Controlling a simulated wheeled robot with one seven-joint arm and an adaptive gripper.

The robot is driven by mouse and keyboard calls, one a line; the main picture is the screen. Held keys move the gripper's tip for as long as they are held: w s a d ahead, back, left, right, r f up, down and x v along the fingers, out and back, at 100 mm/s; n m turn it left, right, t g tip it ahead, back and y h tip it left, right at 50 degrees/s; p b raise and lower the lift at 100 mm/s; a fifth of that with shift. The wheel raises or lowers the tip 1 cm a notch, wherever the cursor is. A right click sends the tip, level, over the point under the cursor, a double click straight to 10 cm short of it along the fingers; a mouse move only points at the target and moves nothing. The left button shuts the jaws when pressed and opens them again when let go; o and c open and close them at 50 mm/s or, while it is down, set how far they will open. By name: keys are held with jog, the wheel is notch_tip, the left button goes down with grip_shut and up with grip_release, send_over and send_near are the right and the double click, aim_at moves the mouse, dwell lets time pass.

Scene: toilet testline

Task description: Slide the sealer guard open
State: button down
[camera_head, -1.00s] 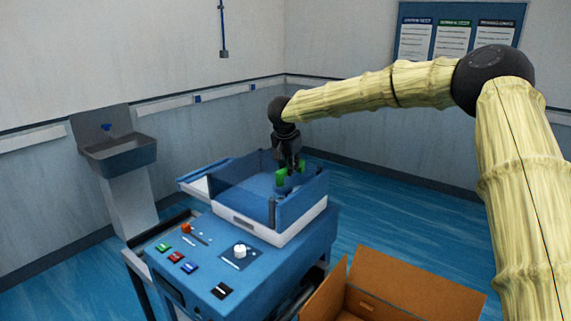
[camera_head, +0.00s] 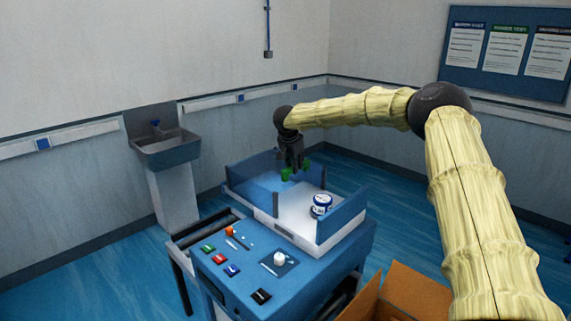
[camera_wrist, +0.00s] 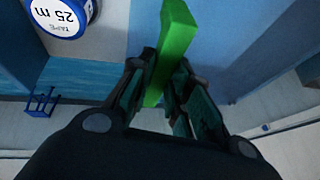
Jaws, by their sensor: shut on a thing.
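The sealer (camera_head: 318,262) is a blue bench machine with a pale bed and low blue walls. Its blue see-through guard (camera_head: 262,187) sits over the left part of the bed. The right part is uncovered and shows a white and blue tape tub (camera_head: 321,204). The tub's lid, reading "TAPE 25 m", shows in the wrist view (camera_wrist: 64,14). The guard's green handle (camera_head: 286,175) is at the guard's far side. My gripper (camera_head: 292,167) is shut on this handle, which stands between its fingers in the wrist view (camera_wrist: 175,45).
Buttons and a white knob (camera_head: 279,258) are on the sealer's front panel. An open cardboard box (camera_head: 405,293) stands at the lower right. A grey sink (camera_head: 165,150) is by the left wall. Blue floor (camera_head: 385,180) is clear behind the sealer.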

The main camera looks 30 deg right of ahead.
jog(key=shift+s+d+f, duration=0.1)
jog(key=shift+s+f, duration=0.05)
jog(key=shift+f, duration=0.4)
jog(key=c, duration=1.7)
grip_release()
jog(key=o, duration=0.3)
jog(key=shift+d+f, duration=0.1)
jog(key=shift+o, duration=0.4)
jog(key=shift+w+d+f, duration=0.1)
jog(key=shift+w, duration=0.4)
jog(key=shift+v, duration=1.2)
jog(key=v, duration=0.9)
jog(key=shift+r, duration=0.4)
jog(key=shift+s, duration=0.1)
